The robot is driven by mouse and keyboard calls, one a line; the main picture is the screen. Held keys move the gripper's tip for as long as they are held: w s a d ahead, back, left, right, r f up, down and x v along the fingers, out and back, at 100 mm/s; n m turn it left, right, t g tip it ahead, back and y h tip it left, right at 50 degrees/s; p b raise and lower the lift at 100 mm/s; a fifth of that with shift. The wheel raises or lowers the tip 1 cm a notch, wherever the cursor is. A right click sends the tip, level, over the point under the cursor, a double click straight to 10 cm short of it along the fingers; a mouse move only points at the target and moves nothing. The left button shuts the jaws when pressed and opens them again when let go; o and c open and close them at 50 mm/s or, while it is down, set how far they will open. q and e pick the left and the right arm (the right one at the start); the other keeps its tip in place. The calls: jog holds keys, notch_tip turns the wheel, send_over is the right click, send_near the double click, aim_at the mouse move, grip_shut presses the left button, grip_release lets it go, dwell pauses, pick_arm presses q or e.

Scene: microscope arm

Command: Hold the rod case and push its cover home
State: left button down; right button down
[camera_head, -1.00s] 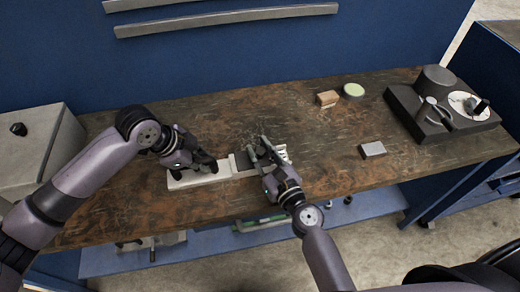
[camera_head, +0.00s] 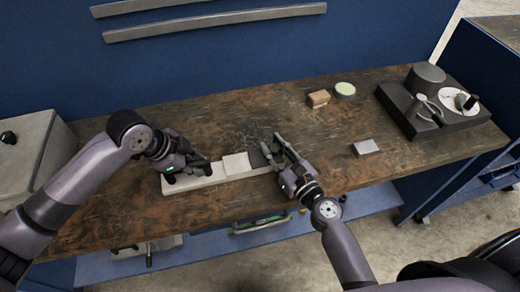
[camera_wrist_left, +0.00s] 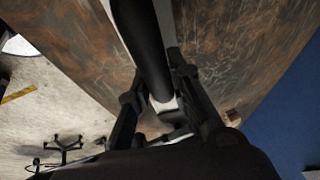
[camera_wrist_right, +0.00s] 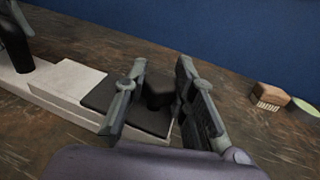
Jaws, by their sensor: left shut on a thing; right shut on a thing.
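The rod case (camera_head: 180,187) is a long cream box lying across the front of the bench, with a raised cream block (camera_head: 237,164) midway. My left gripper (camera_head: 200,168) is shut on a black upright grip at the case's left end; that grip (camera_wrist_left: 145,45) shows between the fingers in the left wrist view. The dark flat cover (camera_wrist_right: 98,95) lies at the case's right end, beside the raised block. My right gripper (camera_wrist_right: 160,85) is shut on the cover's black knob (camera_wrist_right: 158,98). The cover's far right edge is partly hidden by the fingers.
A grey block (camera_head: 365,147) lies right of my right gripper. A dark fixture (camera_head: 430,105) stands at the far right. The bench behind the case is clear.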

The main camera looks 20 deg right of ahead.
pick_arm(q)
jog(key=shift+a, duration=0.15)
pick_arm(e)
jog(key=shift+d, duration=0.15)
jog(key=c, duration=1.3)
grip_release()
jog(key=shift+s, duration=0.1)
jog(key=v, duration=1.1)
jog(key=shift+s, duration=0.4)
pick_arm(q)
jog(key=c, duration=1.4)
grip_release()
